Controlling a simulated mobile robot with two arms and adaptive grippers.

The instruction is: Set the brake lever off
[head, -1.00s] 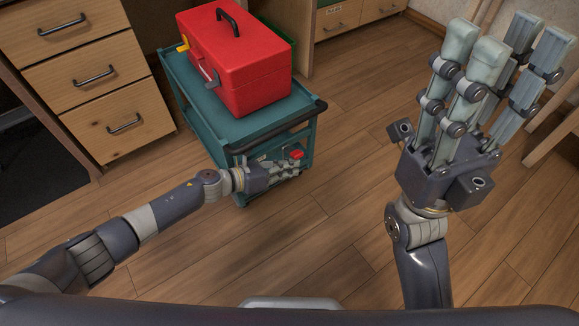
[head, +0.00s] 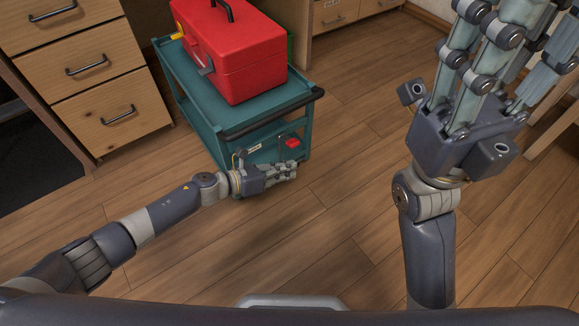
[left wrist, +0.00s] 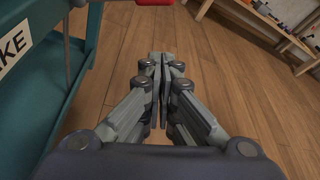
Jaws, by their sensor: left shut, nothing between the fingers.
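The brake lever (head: 292,143) has a red grip and sits low on the near end of the teal cart (head: 214,129). Its red grip also shows at the top edge of the left wrist view (left wrist: 155,2). A white label (left wrist: 14,44) ending in "KE" is on the cart panel beside its rod. My left gripper (head: 294,171) is just below the red grip in the head view, apart from it. Its fingers are closed together and empty, as the left wrist view (left wrist: 160,62) shows. My right gripper (head: 522,25) is raised at the right, fingers spread, tips partly cut off.
A red toolbox (head: 232,50) stands on the cart's top. Wooden drawers (head: 85,68) are at the left and a wooden cabinet (head: 340,14) is behind. The wooden floor in front of the cart is clear. A wooden bench or shelf (left wrist: 268,25) shows far right in the left wrist view.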

